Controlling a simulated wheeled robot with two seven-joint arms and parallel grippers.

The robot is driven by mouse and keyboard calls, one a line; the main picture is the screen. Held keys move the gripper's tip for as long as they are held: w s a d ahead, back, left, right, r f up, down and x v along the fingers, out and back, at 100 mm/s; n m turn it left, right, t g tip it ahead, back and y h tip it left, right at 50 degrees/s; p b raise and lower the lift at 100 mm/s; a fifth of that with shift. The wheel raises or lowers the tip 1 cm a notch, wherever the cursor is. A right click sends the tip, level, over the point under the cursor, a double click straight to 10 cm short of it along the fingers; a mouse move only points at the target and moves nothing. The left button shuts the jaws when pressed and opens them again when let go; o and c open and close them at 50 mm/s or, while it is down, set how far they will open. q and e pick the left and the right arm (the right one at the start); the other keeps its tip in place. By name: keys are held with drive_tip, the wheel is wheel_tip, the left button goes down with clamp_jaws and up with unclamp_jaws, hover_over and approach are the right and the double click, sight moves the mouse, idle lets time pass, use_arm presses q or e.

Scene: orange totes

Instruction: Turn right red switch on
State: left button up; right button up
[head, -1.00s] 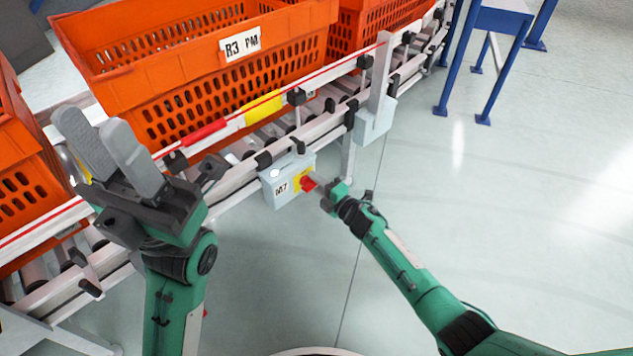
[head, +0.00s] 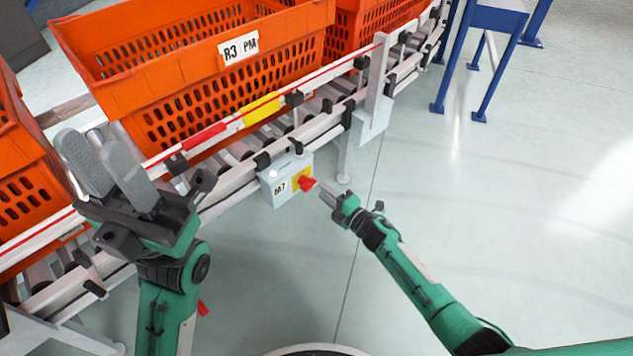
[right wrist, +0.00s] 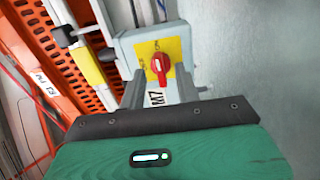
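The red switch (head: 306,184) is a knob on a yellow plate on the front of a grey box (head: 274,192) marked M7, fixed to the conveyor's side. In the right wrist view the red switch (right wrist: 160,66) shows between and beyond my finger tips, its grip roughly upright; the small plate marks are unreadable. My right gripper (head: 323,190) is open just right of the switch, and its fingers (right wrist: 159,86) stand apart with nothing between them. They look apart from the knob. My left gripper (head: 91,143) is open and empty, raised in front of the conveyor.
Orange totes (head: 190,75) stand on the roller conveyor (head: 230,185) behind the switch box. A second grey box (head: 370,125) sits further right on the conveyor. A blue-legged stand (head: 497,20) is at the back right. The floor on the right is clear.

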drive_tip(key=p+v, duration=0.1)
drive_tip(key=v, duration=0.7)
drive_tip(key=shift+s+p, duration=0.15)
drive_tip(key=shift+p, duration=0.25)
drive_tip(key=shift+d, duration=0.1)
